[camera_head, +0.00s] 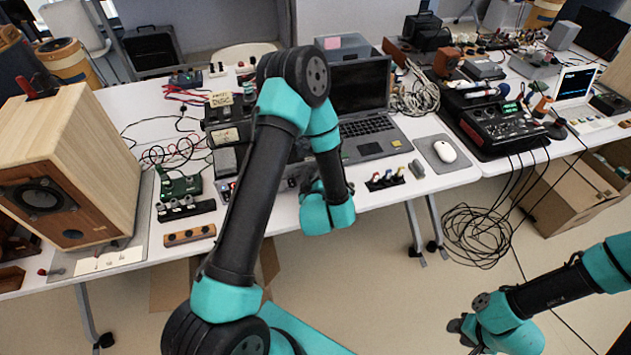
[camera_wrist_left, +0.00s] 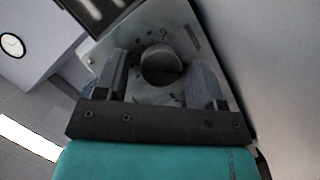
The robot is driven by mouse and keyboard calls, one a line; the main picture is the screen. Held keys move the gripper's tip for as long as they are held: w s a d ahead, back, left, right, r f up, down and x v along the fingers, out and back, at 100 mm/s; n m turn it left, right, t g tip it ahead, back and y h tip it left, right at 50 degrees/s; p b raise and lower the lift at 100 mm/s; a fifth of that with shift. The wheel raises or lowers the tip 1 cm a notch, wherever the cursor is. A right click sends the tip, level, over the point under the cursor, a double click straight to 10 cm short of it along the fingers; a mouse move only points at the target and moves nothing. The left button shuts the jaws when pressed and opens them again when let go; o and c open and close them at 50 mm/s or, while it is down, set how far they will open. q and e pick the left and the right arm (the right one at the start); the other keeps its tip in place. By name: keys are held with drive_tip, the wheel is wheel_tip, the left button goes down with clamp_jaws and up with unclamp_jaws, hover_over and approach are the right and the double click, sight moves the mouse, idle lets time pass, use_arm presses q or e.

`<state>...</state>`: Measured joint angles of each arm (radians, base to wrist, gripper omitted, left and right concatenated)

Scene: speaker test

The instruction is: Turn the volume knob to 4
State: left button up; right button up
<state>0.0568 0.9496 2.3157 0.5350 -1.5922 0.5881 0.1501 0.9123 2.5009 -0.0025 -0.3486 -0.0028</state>
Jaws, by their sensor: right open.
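The volume knob (camera_wrist_left: 161,66), round and dark grey, stands on a grey metal panel (camera_wrist_left: 190,38) in the left wrist view, with small marks around it too small to read. My left gripper (camera_wrist_left: 163,82) is open, one finger on each side of the knob; I cannot tell if either finger touches it. In the head view my left arm reaches down to the table's front edge, and its fingers are largely hidden. I cannot make out the knob there. My right gripper (camera_head: 463,330) is open and empty over the floor at the lower right, away from the table.
A wooden speaker (camera_head: 100,150) stands at the left of the white table. A laptop (camera_head: 365,135) and a mouse (camera_head: 445,151) on a grey pad are right of my left arm. A black mixer (camera_head: 500,122) sits further right. Cables (camera_head: 480,232) hang to the floor.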

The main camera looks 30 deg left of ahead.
use_arm(q)
drive_tip(key=c, duration=0.9)
drive_tip(key=shift+o, duration=0.2)
drive_tip(key=m+g, duration=0.1)
drive_tip(key=m+y, duration=0.1)
drive_tip(key=m, duration=0.1)
drive_tip(key=shift+w+d+r+g, duration=0.1)
drive_tip(key=shift+r+g, duration=0.05)
drive_tip(key=shift+g, duration=0.25)
drive_tip(key=m+g+y, duration=0.1)
drive_tip(key=m, duration=0.1)
drive_tip(key=m+g, duration=0.1)
drive_tip(key=m, duration=0.1)
drive_tip(key=shift+w+d+y, duration=0.15)
drive_tip(key=shift+y, duration=0.25)
drive_tip(key=m+y, duration=0.1)
drive_tip(key=m, duration=0.1)
drive_tip(key=m+g, duration=0.1)
drive_tip(key=shift+w+d+m+g+y, duration=0.1)
drive_tip(key=shift+m+g+y, duration=0.2)
drive_tip(key=shift+m+y, duration=0.1)
drive_tip(key=m+y, duration=0.1)
drive_tip(key=m, duration=0.1)
drive_tip(key=m+g+y, duration=0.1)
drive_tip(key=m, duration=0.1)
drive_tip(key=shift+w+d+f+y, duration=0.1)
drive_tip(key=shift+f+y, duration=0.1)
drive_tip(key=shift+y, duration=0.1)
